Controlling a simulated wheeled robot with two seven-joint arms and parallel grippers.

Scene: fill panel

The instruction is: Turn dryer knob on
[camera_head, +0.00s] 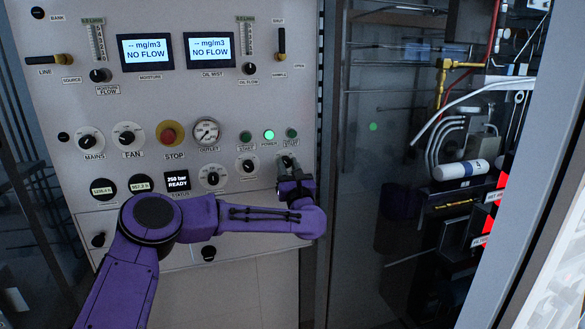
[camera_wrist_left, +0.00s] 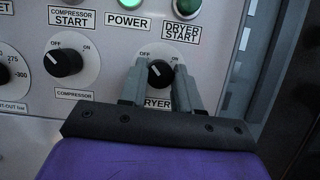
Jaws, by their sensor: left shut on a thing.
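The dryer knob (camera_wrist_left: 159,72) is a black knob on a white dial marked OFF and ON, with a partly hidden label ending in "RYER" below it. In the left wrist view my left gripper (camera_wrist_left: 158,80) has one grey finger on each side of this knob and is shut on it. The knob's pointer is partly hidden between the fingers, so its exact setting is hard to tell. In the head view my left gripper (camera_head: 289,168) reaches the panel at its lower right and covers the knob. My right gripper is not in view.
The compressor knob (camera_wrist_left: 63,63) sits just left of the dryer knob. Above are the green power light (camera_head: 269,134) and the dryer start button (camera_head: 291,133). The grey panel (camera_head: 110,230) ends at a dark post on the right, beside a cabinet with pipes.

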